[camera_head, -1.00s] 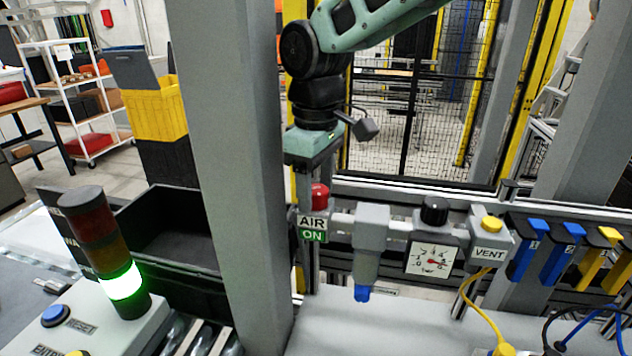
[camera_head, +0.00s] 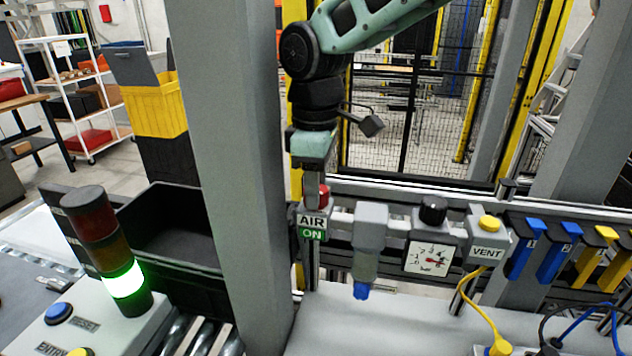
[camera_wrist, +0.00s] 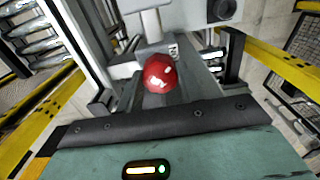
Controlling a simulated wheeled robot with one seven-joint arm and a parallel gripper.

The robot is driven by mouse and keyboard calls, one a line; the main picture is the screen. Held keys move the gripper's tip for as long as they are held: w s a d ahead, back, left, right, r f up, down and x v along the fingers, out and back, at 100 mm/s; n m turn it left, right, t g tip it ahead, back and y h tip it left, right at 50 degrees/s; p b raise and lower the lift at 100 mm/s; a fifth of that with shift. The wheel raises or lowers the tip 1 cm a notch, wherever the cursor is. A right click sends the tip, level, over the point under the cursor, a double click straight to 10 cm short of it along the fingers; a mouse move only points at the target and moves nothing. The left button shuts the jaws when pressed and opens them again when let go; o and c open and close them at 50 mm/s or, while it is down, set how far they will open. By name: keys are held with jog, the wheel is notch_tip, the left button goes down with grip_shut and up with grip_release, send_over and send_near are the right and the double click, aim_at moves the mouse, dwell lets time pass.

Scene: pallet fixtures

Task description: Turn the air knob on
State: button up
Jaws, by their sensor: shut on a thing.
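The red air knob (camera_head: 323,196) sits on top of the air valve block, whose AIR sign (camera_head: 312,220) has a green ON field (camera_head: 312,234) below it. My gripper (camera_head: 318,190) points down from above at the knob and is shut on it. One grey finger shows in front of the knob's left part and hides some of it. In the wrist view, the round red knob (camera_wrist: 160,73) shows just beyond the gripper's dark front edge. The finger contact itself is hard to make out there.
Right of the knob are a grey filter unit (camera_head: 369,240), a pressure gauge (camera_head: 428,258) with a black knob (camera_head: 433,209), and a VENT block (camera_head: 487,250) with a yellow button. A thick grey post (camera_head: 225,150) stands close left. A signal tower (camera_head: 125,282) glows green.

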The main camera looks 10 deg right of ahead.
jog(key=o, duration=1)
jog(key=shift+r, duration=0.1)
notch_tip(320, 180, up, 17)
jog(key=b, duration=0.2)
jog(key=shift+r+b, duration=0.15)
jog(key=shift+b, duration=0.2)
jog(key=s+a+f+m+b, duration=0.1)
jog(key=s+f+b, duration=0.1)
jog(key=s+f, duration=0.45)
jog(key=s+f+m+b, duration=0.1)
jog(key=s+f, duration=0.2)
jog(key=f, duration=0.6)
jog(key=s+d+f+m+b, duration=0.1)
jog(key=s+d+f+m, duration=0.1)
jog(key=s+f, duration=0.5)
jog(key=s+d+f+m+b, duration=0.1)
jog(key=s+d+f+m, duration=0.1)
jog(key=s+d+f, duration=0.3)
notch_tip(320, 180, down, 4)
jog(key=s, duration=0.2)
jog(key=shift+s+d+y, duration=0.2)
jog(key=shift+s+y, duration=0.1)
